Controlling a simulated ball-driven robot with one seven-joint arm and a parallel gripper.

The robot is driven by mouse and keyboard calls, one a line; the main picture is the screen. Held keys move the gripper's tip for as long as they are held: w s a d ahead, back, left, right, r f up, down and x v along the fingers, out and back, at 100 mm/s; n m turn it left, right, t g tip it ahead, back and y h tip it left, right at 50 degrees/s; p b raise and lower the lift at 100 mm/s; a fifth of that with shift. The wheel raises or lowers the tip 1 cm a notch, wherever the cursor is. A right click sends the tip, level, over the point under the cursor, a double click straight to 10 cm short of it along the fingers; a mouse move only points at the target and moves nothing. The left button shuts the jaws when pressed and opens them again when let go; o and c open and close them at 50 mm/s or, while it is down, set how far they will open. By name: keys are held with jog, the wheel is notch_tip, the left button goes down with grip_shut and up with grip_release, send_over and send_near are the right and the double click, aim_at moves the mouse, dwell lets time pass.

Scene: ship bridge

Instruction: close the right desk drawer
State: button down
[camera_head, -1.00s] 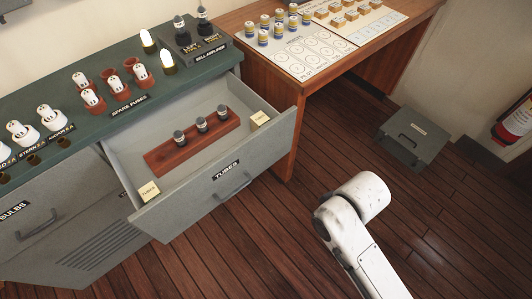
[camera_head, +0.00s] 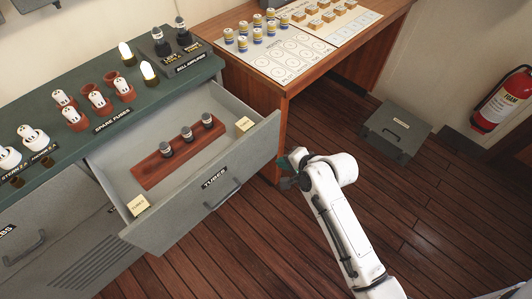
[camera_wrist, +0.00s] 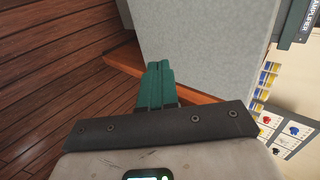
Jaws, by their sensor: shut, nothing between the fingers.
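The right desk drawer (camera_head: 235,181), grey and labelled TUBES, stands pulled out from the desk (camera_head: 160,100). Its handle (camera_head: 222,194) is on the front panel. Inside lie a red-brown wooden rack (camera_head: 155,168) with several tubes and two small cream boxes (camera_head: 244,124). My gripper (camera_head: 293,160) is just right of the drawer front's right end; in the head view its fingers are small and partly behind the wrist. In the wrist view the green fingers (camera_wrist: 158,85) are together and empty, pointing towards a grey panel (camera_wrist: 200,50); whether they touch it I cannot tell.
A wooden table (camera_head: 290,88) with cards and several small cylinders stands right of the desk. A grey case (camera_head: 398,130) and a red fire extinguisher (camera_head: 502,102) are at the right. The wooden floor (camera_head: 240,250) before the drawer is clear.

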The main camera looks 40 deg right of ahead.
aim_at(259, 153)
jog(key=shift+w+a+f+p, duration=0.1)
jog(key=shift+w+f, duration=0.45)
jog(key=shift+w, duration=0.7)
jog(key=shift+w+f+p, duration=0.15)
jog(key=shift+w+f, duration=0.4)
jog(key=shift+w, duration=0.7)
jog(key=shift+w+a+f+p, duration=0.1)
jog(key=shift+w+f, duration=0.45)
jog(key=shift+w, duration=0.7)
